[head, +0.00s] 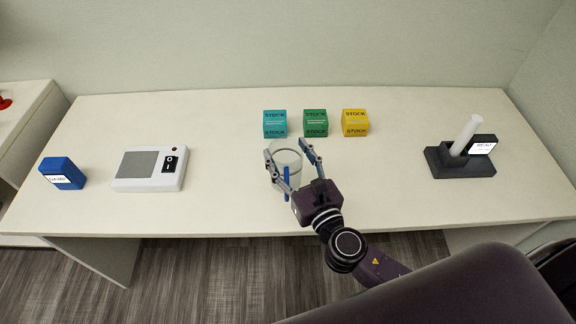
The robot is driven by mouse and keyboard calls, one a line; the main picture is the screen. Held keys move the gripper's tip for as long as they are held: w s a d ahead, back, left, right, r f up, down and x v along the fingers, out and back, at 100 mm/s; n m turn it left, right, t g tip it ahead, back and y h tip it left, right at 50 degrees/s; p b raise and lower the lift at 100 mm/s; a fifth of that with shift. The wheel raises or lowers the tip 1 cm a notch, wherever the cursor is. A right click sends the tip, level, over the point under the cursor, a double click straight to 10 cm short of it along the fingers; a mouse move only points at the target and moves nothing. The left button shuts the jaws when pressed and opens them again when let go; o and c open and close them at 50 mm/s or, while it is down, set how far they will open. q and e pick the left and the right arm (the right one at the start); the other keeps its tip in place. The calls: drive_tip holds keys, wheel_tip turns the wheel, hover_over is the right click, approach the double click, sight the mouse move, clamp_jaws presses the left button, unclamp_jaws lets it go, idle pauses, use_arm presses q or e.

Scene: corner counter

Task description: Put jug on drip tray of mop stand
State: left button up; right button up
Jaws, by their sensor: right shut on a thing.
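A clear jug (288,152) is in the middle of the counter in the head view. My right gripper (289,160) reaches it from the front, with one finger on each side, and is shut on it. The gripper hides part of the jug. Whether the jug touches the counter is hard to tell. At the right stands a dark stand (460,166) with a white cylinder (466,136) tilted in it and a small white label. It may be the mop stand; its low dark base looks flat. My left gripper is not in view.
Teal (275,124), green (315,123) and yellow (355,123) stock boxes stand in a row behind the jug. A white device with a switch (149,169) and a blue labelled box (62,173) are at the left. The counter between the jug and the dark stand is clear.

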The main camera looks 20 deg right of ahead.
sight(293, 173)
drive_tip(key=shift+f+b, duration=0.55)
drive_tip(key=shift+f, duration=1.35)
drive_tip(key=o, duration=1.6)
